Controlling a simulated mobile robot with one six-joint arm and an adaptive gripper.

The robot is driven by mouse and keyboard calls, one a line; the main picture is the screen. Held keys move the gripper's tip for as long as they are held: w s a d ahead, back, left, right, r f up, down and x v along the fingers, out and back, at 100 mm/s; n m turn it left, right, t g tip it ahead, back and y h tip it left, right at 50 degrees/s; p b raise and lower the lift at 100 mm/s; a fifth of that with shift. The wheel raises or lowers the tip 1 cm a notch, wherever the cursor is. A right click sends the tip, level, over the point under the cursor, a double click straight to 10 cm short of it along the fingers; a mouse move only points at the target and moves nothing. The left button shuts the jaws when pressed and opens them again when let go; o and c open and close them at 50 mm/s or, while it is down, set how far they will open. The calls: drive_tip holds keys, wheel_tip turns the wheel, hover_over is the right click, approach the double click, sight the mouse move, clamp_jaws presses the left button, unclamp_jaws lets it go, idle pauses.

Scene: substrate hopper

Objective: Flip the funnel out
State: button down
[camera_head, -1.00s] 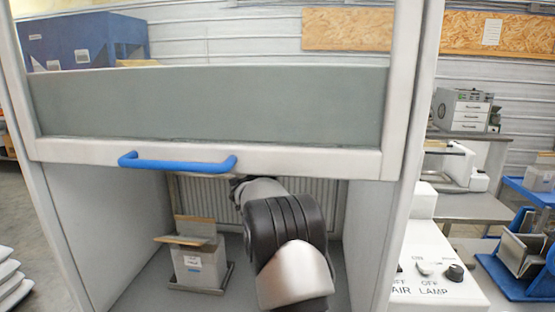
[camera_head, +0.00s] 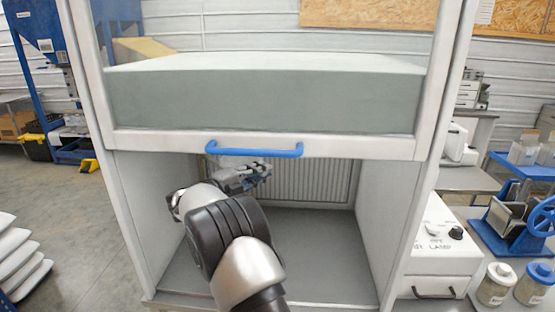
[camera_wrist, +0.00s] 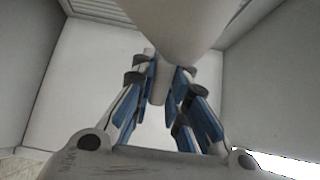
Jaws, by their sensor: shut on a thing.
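In the wrist view the funnel (camera_wrist: 175,22) is a pale grey cone at the top, narrowing down to a short spout between my fingers. My gripper (camera_wrist: 162,85), with blue pads, is shut on that spout. In the head view my gripper (camera_head: 248,176) is inside the open-fronted cabinet, below the blue handle and near the ribbed back panel.
The cabinet's raised sash has a blue handle (camera_head: 255,151) just above my arm. The cabinet floor (camera_head: 325,250) is bare right of my arm. A control box (camera_head: 440,240) and lidded jars (camera_head: 495,284) stand outside to the right.

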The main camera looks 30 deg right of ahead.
drive_tip(key=a+m+g+p, duration=0.1)
drive_tip(key=a+g, duration=0.1)
drive_tip(key=a, duration=0.4)
drive_tip(key=shift+s+a+r+m+g, duration=0.15)
drive_tip(key=shift+s+a+m+g, duration=0.15)
drive_tip(key=shift+s+m+g, duration=0.15)
drive_tip(key=c, duration=1.9)
unclamp_jaws()
drive_tip(key=shift+a, duration=0.1)
drive_tip(key=shift+c, duration=0.2)
drive_tip(key=shift+o, duration=1.2)
drive_tip(key=shift+a, duration=0.25)
drive_tip(key=shift+o, duration=0.7)
drive_tip(key=shift+d, duration=0.25)
drive_tip(key=shift+a, duration=0.1)
drive_tip(key=a, duration=1.2)
drive_tip(key=shift+s, duration=0.45)
